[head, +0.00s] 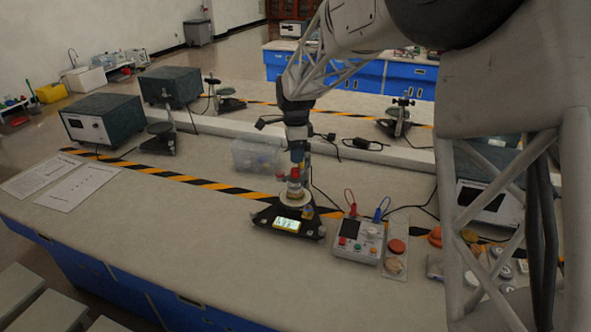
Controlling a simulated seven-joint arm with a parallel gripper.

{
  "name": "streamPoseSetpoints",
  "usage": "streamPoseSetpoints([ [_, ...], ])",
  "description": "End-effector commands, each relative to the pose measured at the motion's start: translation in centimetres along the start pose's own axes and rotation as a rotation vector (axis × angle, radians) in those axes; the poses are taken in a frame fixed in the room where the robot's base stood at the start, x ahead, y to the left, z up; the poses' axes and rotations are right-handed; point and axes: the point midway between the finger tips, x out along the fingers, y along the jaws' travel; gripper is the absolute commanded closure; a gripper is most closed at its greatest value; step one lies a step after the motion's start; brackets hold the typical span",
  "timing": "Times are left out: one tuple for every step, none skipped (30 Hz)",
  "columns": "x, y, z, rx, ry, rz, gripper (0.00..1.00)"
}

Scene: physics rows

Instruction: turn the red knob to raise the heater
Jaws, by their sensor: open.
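My gripper (297,168) points down over a black three-cornered stand (262,217) with a lit yellow display (287,225). It is open; its fingertips are small and hard to separate from the parts below. A small red part (295,173) shows at the fingertips, above a pale round plate (294,198) on the stand. I cannot tell whether this is the red knob, or whether the fingers touch it. A control box (357,240) with a dark screen and several coloured buttons stands right of the stand. I cannot identify the heater with certainty.
A panel with an orange-red disc (397,246) sits right of the control box, with red and blue leads behind. A clear plastic bin (257,155) stands behind my gripper. Papers (83,186) lie at left. The bench's front left is clear. My arm hides part of the right side.

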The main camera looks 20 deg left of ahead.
Motion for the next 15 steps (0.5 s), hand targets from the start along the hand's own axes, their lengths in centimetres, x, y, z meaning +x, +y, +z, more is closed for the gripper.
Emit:
streamPoseSetpoints([
  [0.5, 0.0, 0.0, 0.0, 0.0, 0.001, 0.43],
  [0.8, 0.0, 0.0, 0.0, 0.0, 0.001, 0.43],
  [1.3, 0.0, 0.0, 0.0, 0.0, 0.002, 0.43],
  [1.6, 0.0, 0.0, 0.0, 0.0, 0.002, 0.43],
  [2.0, 0.0, 0.0, 0.0, 0.0, 0.002, 0.43],
  [2.5, 0.0, 0.0, 0.0, 0.0, 0.002, 0.43],
  [2.9, 0.0, 0.0, 0.0, 0.0, 0.002, 0.43],
  [3.3, 0.0, 0.0, 0.0, 0.0, 0.002, 0.43],
  [3.8, 0.0, 0.0, 0.0, 0.0, 0.003, 0.43],
  [4.1, 0.1, 0.0, 0.0, 0.0, 0.003, 0.43],
  [4.4, 0.1, 0.0, 0.0, 0.0, 0.002, 0.43],
  [4.8, 0.0, 0.0, 0.0, 0.0, 0.001, 0.43],
  [5.1, 0.0, 0.0, 0.0, 0.0, 0.001, 0.43],
  [5.4, 0.0, 0.0, 0.0, 0.0, 0.001, 0.43],
  [5.7, 0.0, 0.0, 0.0, 0.0, 0.001, 0.43],
])
